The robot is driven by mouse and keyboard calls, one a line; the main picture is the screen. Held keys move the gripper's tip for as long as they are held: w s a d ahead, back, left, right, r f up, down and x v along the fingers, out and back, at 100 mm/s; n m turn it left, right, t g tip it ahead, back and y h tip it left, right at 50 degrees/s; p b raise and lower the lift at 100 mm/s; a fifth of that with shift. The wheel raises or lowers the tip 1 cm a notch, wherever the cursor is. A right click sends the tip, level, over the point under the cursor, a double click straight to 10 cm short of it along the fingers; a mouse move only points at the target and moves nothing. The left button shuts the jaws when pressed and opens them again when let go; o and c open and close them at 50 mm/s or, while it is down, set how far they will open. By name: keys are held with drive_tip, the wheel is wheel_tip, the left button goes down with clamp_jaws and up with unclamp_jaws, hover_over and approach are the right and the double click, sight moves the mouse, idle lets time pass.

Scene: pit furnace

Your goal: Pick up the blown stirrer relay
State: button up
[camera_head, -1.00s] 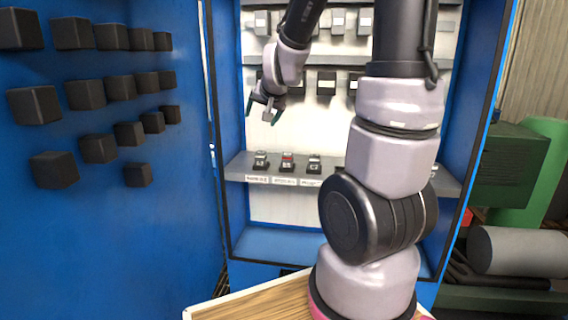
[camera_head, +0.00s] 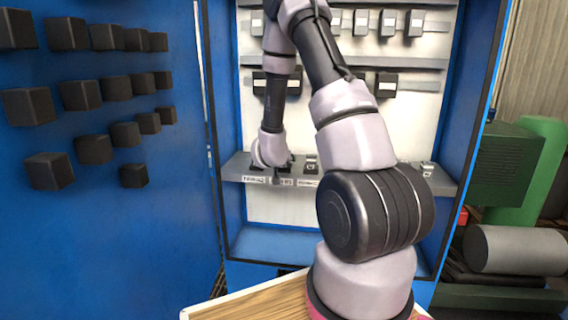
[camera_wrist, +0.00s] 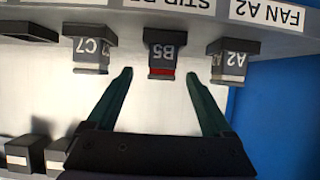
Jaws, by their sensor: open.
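The stirrer relay marked B5 (camera_wrist: 165,50), a dark block with a red band, stands in the middle of a row in the wrist view, which is upside down. A partly cut-off label starting "STIR" (camera_wrist: 160,4) is beside it. My gripper (camera_wrist: 160,76) is open and empty. Its two green fingertips lie to either side of the B5 relay's near end, with gaps showing; I cannot tell how deep they reach. In the head view my gripper (camera_head: 279,176) is at the shelf, and my arm hides most of the B5 relay.
Relay A2 (camera_wrist: 229,60) and relay C7 (camera_wrist: 90,54) flank B5 closely, near the fingers. The grey shelf (camera_head: 237,167) sits inside a blue cabinet (camera_head: 228,215) with side walls. More dark blocks hang on rails above. The blue door (camera_head: 110,230) stands at left.

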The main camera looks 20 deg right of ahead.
drive_tip(key=x, duration=0.5)
drive_tip(key=shift+w+d+r, duration=0.1)
drive_tip(key=shift+w+d, duration=0.05)
drive_tip(key=shift+w, duration=0.35)
clamp_jaws()
